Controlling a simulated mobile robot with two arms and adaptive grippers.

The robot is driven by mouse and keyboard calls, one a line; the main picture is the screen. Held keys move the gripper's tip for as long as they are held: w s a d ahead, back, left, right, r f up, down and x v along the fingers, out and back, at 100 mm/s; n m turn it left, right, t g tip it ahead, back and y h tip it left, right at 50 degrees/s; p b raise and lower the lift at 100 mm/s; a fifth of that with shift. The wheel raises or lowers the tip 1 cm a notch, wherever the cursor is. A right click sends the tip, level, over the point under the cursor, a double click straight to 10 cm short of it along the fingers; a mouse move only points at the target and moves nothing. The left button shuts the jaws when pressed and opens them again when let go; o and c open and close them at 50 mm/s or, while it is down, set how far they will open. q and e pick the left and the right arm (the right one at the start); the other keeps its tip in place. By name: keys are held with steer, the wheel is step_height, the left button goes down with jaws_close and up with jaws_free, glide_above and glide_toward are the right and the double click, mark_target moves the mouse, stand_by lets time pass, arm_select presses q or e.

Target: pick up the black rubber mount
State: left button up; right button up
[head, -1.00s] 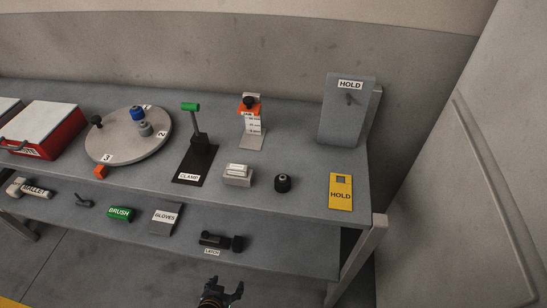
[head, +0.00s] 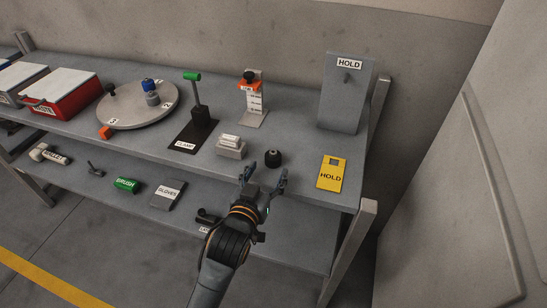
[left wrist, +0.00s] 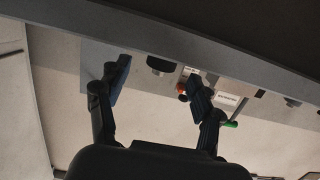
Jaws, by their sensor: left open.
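The black rubber mount (head: 273,158) is a small dark round block standing on the grey bench top, right of a small grey-white block. My left gripper (head: 264,180) is open and empty at the bench's front edge, on the near side of the mount, its fingers pointing toward it. In the left wrist view, which looks upside down, the mount (left wrist: 160,65) appears between the spread fingers of the gripper (left wrist: 158,80), beyond their tips. I cannot tell the exact gap. My right gripper is not in view.
Behind are a clamp with a green handle (head: 192,75), a stand with an orange part (head: 250,86) and a grey HOLD panel (head: 345,100).

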mark_target(270, 163)
arm_select(q)
steer(key=x, duration=0.6)
steer(key=shift+w+f, duration=0.15)
steer(key=shift+w, duration=0.2)
steer(key=shift+a, duration=0.1)
steer(key=c, duration=1.3)
